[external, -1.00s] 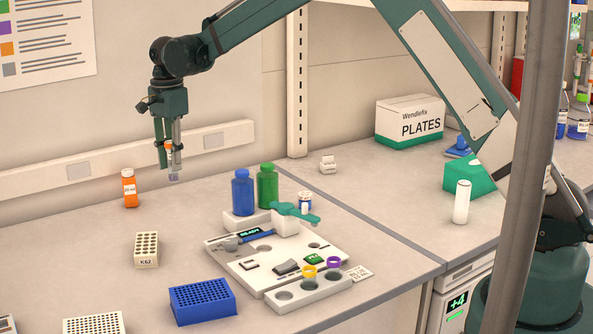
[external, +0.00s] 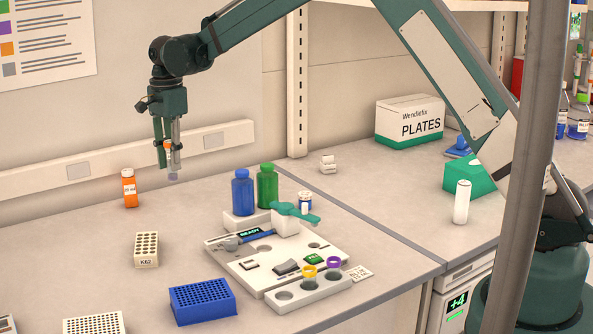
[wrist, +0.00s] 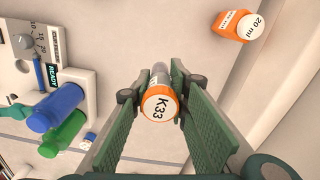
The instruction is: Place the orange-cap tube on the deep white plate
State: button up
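The orange-cap tube, marked K33 on its cap (wrist: 159,103), is between the two fingers of my gripper (wrist: 158,98) in the wrist view. My gripper (external: 168,156) is shut on it and holds it upright above the back of the bench in the external view. The tube's clear lower end (external: 173,176) shows below the fingers. A white plate with many wells (external: 93,326) lies at the lower left edge of the external view, partly cut off. My gripper is well behind it. How deep this plate is cannot be told.
An orange bottle (external: 130,190) stands left of my gripper. A small K62 rack (external: 146,250) and a blue rack (external: 203,302) are in front. A blue bottle (external: 243,193), a green bottle (external: 268,186) and a white instrument board (external: 228,256) are to the right.

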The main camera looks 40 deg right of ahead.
jog(key=s+a+r, duration=0.2)
jog(key=s+a, duration=0.8)
jog(key=a, duration=0.4)
jog(key=s+a+r, duration=0.1)
jog(key=s+a, duration=0.7)
jog(key=s, duration=0.4)
jog(key=s+a, duration=0.8)
jog(key=s, duration=0.4)
jog(key=s+a+r, duration=0.1)
jog(key=s+a, duration=0.6)
jog(key=s, duration=0.5)
jog(key=shift+a+r+n+p, duration=0.3)
jog(key=shift+a+r+n, duration=0.05)
jog(key=shift+a+n, duration=0.05)
send_over(93, 326)
notch_tip(93, 326, down, 6)
jog(key=shift+f, duration=0.15)
jog(key=shift+f, duration=1.85)
jog(key=shift+f, duration=0.2)
